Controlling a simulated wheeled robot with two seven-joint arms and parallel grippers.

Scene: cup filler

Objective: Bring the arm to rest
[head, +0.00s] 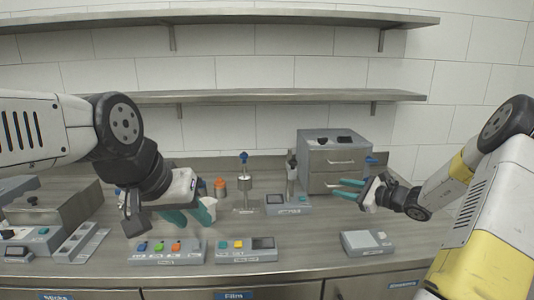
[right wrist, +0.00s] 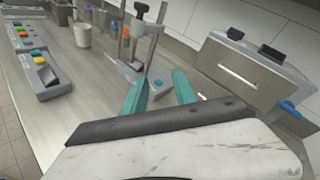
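My left gripper (head: 188,217) hangs over the counter at left of centre in the head view, its teal fingers apart and pointing down. A pale cup (head: 210,203) shows right beside its right finger; I cannot tell whether they touch. My right gripper (head: 347,188) is above the right part of the counter, fingers pointing left, apart with nothing between them. In the right wrist view its two teal fingertips (right wrist: 159,85) also stand apart and empty.
A grey drawer unit (head: 333,160) stands behind my right gripper. Button panels (head: 167,252) and (head: 246,250) line the front, with a flat grey device (head: 366,243) at right. A press stand (head: 290,180) and a blue-topped stand (head: 244,183) are mid-counter. Shelves (head: 250,97) hang above.

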